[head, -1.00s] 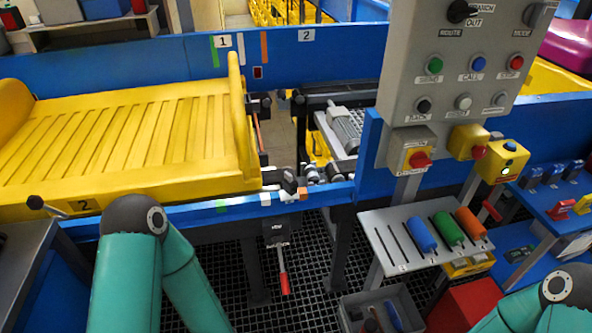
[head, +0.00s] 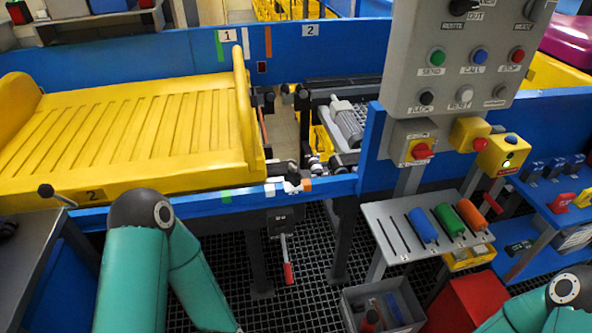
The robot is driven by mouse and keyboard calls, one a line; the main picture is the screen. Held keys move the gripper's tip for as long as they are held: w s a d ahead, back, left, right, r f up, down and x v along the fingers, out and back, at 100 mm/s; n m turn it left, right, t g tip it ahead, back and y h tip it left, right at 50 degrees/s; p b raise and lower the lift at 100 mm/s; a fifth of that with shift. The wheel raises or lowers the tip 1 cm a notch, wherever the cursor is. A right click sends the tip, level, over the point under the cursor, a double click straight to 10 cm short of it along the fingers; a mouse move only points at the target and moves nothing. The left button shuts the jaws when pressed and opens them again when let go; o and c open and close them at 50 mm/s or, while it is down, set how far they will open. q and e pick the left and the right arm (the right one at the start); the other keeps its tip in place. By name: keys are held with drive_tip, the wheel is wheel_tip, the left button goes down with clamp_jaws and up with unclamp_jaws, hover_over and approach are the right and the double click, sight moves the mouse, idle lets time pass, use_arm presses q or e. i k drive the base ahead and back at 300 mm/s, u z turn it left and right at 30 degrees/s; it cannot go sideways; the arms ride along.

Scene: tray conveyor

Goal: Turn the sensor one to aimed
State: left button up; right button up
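A small dark sensor-like piece (head: 293,179) sits on the near blue rail beside white and orange marks, at the right end of the yellow tray (head: 130,125). It is too small for me to read its number or tell which way it faces. More small dark fittings (head: 301,97) stand by the far rail, under the plates marked 1 (head: 228,36) and 2 (head: 310,30). My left arm enters at the lower left and my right arm at the lower right. Both grippers are outside the view.
A grey button panel (head: 458,100) stands at the right. Below it, a slotted rack (head: 388,235) holds blue, green and orange cylinders. A red-handled lever (head: 288,272) hangs under the near rail. A grey bin (head: 350,302) and a red box (head: 470,300) sit at the bottom.

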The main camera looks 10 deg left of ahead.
sight(294, 176)
drive_tip(key=k, duration=1.1)
drive_tip(key=u, duration=0.45)
drive_tip(key=i, duration=1.75)
drive_tip(key=z, duration=0.25)
